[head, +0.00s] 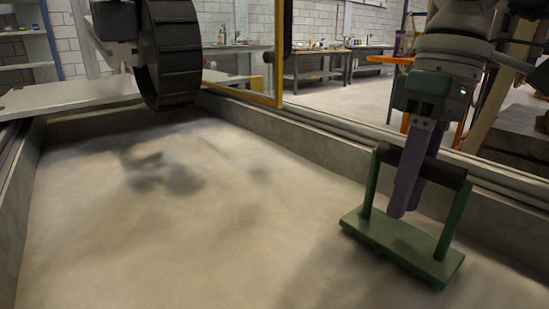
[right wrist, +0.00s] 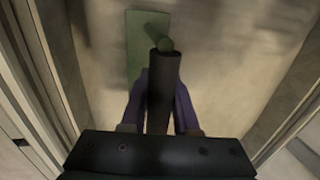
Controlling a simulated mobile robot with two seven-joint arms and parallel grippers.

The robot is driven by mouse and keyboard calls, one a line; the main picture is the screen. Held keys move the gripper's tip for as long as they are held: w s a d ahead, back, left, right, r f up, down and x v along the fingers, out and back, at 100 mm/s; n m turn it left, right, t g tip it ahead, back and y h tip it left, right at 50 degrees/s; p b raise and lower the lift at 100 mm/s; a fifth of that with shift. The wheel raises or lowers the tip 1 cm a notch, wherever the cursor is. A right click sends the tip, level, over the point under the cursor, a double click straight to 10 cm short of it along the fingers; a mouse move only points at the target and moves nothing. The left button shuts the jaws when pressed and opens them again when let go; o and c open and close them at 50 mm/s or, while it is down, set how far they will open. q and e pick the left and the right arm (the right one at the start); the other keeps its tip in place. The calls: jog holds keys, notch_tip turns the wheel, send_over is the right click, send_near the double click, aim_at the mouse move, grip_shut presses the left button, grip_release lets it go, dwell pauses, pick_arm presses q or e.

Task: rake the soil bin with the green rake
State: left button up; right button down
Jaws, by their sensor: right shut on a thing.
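The green rake (head: 403,246) has a flat green base, two green uprights and a dark cylindrical handle across the top. My right gripper (head: 404,190) comes down from the upper right and is shut on the dark handle, with its purple fingers on either side. In the right wrist view the handle runs between the purple fingers (right wrist: 160,100), and the green base (right wrist: 140,50) shows beyond it. The base is at the surface of the pale soil (head: 170,235) in the bin; I cannot tell whether it touches. My left gripper is not in view.
Grey bin walls (head: 490,182) enclose the soil on the left, back and right. A large black wheel (head: 173,55) hangs over the back left of the bin, beside a yellow frame (head: 277,60). The middle of the soil is free of objects. Workbenches (head: 320,65) stand far behind.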

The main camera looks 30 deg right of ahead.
jog(key=a+p, duration=0.2)
jog(key=a, duration=0.4)
jog(key=s+a+p, duration=0.1)
jog(key=a+p, duration=0.1)
jog(key=a, duration=0.4)
jog(key=a+p, duration=0.3)
jog(key=a, duration=0.4)
jog(key=shift+s+r, duration=0.15)
jog(key=shift+s, duration=0.1)
jog(key=a, duration=0.3)
jog(key=a+p, duration=0.1)
jog(key=a, duration=0.3)
jog(key=s+a, duration=0.1)
jog(key=a, duration=0.3)
jog(key=shift+p, duration=0.35)
jog(key=a+p+v, duration=0.2)
jog(key=p+v, duration=0.5)
jog(key=v, duration=0.4)
jog(key=shift+a+r, duration=0.25)
jog(key=shift+a, duration=0.1)
jog(key=shift+a+p+v, duration=0.2)
jog(key=shift+p+v, duration=0.25)
jog(key=shift+v, duration=0.5)
jog(key=shift+a+p+v, duration=0.2)
jog(key=shift+p+v, duration=0.2)
jog(key=shift+v, duration=0.6)
jog(key=shift+s, duration=0.1)
